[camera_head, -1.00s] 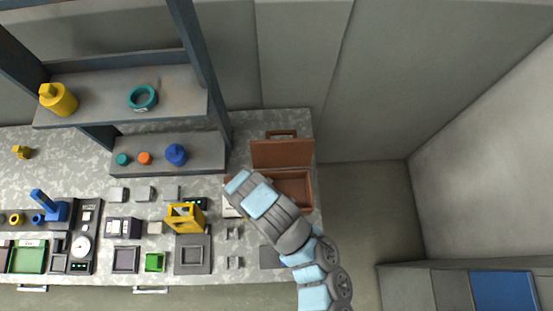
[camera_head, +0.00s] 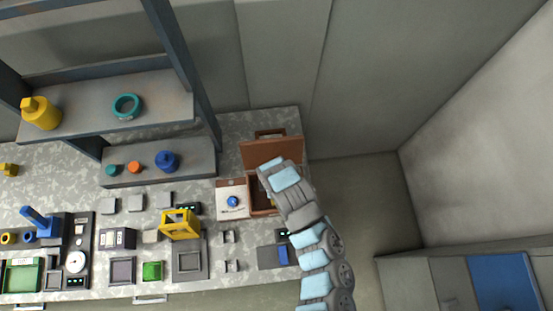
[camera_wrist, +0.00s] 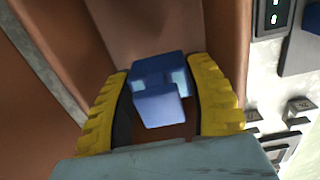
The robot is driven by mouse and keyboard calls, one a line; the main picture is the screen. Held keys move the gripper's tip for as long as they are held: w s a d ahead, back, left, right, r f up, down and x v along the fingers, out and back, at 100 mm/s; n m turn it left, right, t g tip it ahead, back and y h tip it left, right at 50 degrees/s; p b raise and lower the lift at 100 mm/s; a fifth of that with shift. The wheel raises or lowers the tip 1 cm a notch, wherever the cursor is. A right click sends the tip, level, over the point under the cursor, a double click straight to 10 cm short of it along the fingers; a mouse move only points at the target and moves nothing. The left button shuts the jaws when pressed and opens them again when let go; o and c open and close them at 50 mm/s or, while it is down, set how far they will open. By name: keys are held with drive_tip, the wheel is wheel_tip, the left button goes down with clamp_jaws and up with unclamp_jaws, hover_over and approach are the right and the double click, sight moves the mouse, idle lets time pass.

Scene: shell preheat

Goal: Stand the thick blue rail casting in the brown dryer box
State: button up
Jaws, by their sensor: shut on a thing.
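The blue rail casting (camera_wrist: 160,100) shows in the wrist view as a short block end between my yellow fingers. My gripper (camera_wrist: 163,76) is shut on it. Brown walls of the dryer box (camera_wrist: 215,30) surround the casting on the far side and to the left and right. I cannot tell whether its lower end touches the box floor. In the head view the dryer box (camera_head: 262,197) stands at the right end of the bench with its lid open at the back. My wrist covers much of it and hides the casting there.
A white panel with a blue knob (camera_head: 232,201) is just left of the box. A dark plate with a blue piece (camera_head: 283,255) lies in front of it. A yellow frame (camera_head: 179,224) stands further left. A grey shelf (camera_head: 160,165) with small parts is at the back left.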

drive_tip(key=shift+w+d+f, duration=0.15)
drive_tip(key=shift+d+f, duration=0.2)
drive_tip(key=shift+f, duration=1.6)
drive_tip(key=shift+f, duration=0.15)
drive_tip(key=o, duration=1.2)
drive_tip(key=shift+r+b, duration=0.3)
drive_tip(key=shift+r, duration=5.9)
